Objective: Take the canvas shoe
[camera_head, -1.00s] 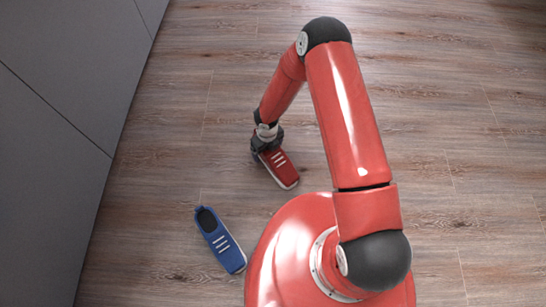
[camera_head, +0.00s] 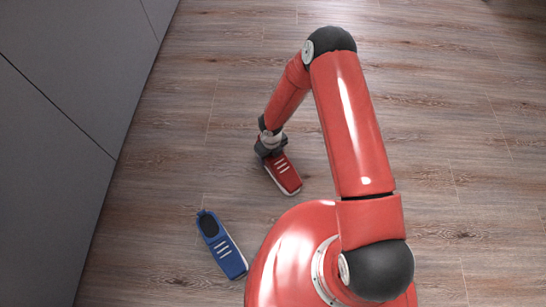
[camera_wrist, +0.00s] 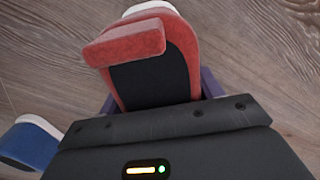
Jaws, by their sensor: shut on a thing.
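A red shoe with white stripes and a pale sole (camera_head: 284,175) is below my gripper (camera_head: 268,150) in the head view. My gripper is shut on the red shoe at its opening end. In the wrist view, the red shoe (camera_wrist: 185,45) fills the top middle, with its dark inside showing; my gripper's dark body covers the bottom, and the fingertips are mostly hidden. A blue shoe with white stripes (camera_head: 224,250) lies on the floor to the lower left, apart from my gripper. I cannot tell whether the red shoe touches the floor.
The wooden floor (camera_head: 440,120) is clear to the right and behind the shoes. A grey panelled front (camera_head: 60,130) runs along the left side. The blue shoe also shows at the left edge of the wrist view (camera_wrist: 30,143).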

